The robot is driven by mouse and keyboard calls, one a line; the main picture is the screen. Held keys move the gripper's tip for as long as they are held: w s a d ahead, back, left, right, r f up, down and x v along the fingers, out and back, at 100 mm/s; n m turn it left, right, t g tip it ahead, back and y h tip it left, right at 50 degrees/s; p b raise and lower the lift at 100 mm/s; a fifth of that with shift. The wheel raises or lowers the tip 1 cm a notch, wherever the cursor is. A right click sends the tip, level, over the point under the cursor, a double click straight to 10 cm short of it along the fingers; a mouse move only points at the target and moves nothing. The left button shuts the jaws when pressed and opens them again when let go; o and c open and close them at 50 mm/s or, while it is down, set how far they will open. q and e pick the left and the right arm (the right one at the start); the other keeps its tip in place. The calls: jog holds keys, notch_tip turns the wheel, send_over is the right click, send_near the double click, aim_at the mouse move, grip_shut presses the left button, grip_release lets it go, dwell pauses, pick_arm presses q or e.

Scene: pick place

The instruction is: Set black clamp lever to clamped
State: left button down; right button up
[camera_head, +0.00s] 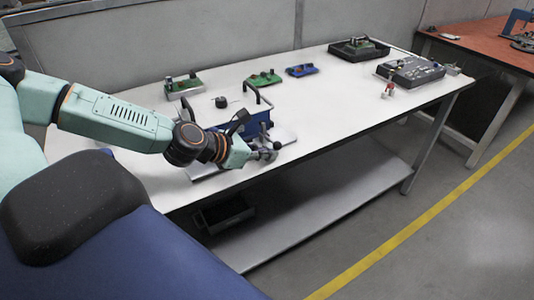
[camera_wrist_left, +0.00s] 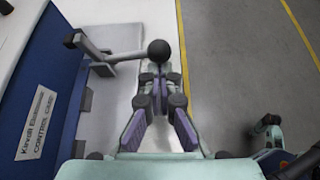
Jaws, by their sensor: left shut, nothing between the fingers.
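The clamp lever shows in the left wrist view as a grey arm (camera_wrist_left: 122,56) ending in a black ball knob (camera_wrist_left: 159,51). Its pivot end is beside the blue box (camera_wrist_left: 50,85), over the pale table edge. My left gripper (camera_wrist_left: 153,78) is shut, with nothing between its fingers; its tips are just below the knob in that view. Whether they touch the knob I cannot tell. In the head view my left gripper (camera_head: 268,153) is at the table's front edge, in front of the blue box (camera_head: 259,128), and hides part of the lever.
The white table (camera_head: 330,110) holds a green fixture (camera_head: 263,78), a small blue fixture (camera_head: 301,70), another green fixture (camera_head: 183,84) and dark trays at the far end. A dark bin (camera_head: 223,212) sits on the lower shelf. Open floor lies in front.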

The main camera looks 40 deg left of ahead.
aim_at(273, 143)
pick_arm(q)
jog(key=shift+w+f, duration=0.1)
jog(key=shift+w, duration=0.1)
jog(key=shift+s+r, duration=0.15)
jog(key=shift+r, duration=0.15)
jog(key=shift+r+p, duration=0.1)
jog(key=shift+p, duration=0.25)
jog(key=shift+r, duration=0.15)
jog(key=shift+r+p, duration=0.35)
jog(key=shift+p, duration=0.05)
jog(key=shift+a+r+p, duration=0.25)
jog(key=shift+r+p, duration=0.35)
jog(key=shift+w, duration=0.2)
